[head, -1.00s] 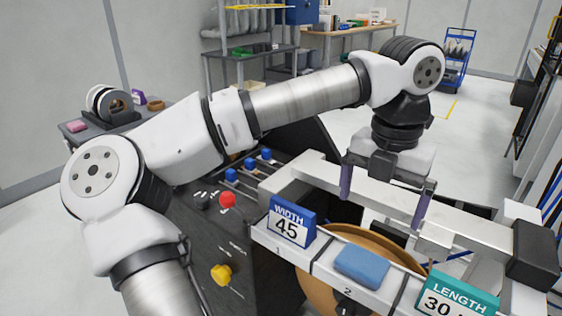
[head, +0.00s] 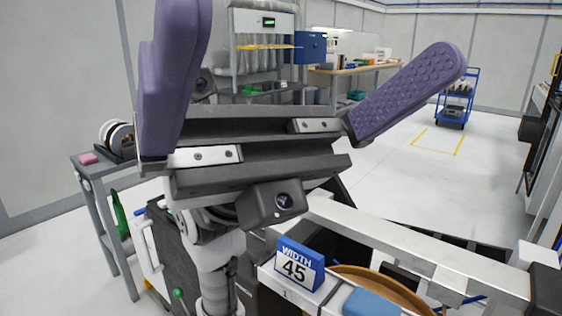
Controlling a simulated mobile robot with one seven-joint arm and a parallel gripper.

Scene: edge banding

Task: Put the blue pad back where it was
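The blue pad (head: 370,303) lies flat on the light ledge, just right of the blue WIDTH 45 sign (head: 298,268). The bottom edge of the view cuts off its near part. My gripper (head: 320,38) is raised close in front of the camera, with its two purple fingers spread wide. Nothing is between the fingers. It is apart from the pad, above and to the left of it in the picture.
A brown round disc (head: 388,285) sits behind the pad, beside a long metal beam (head: 420,250). A grey side table (head: 92,170) with a pink block (head: 88,158) stands at left. Open floor (head: 400,175) lies behind, with a blue cart (head: 456,98) farther back.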

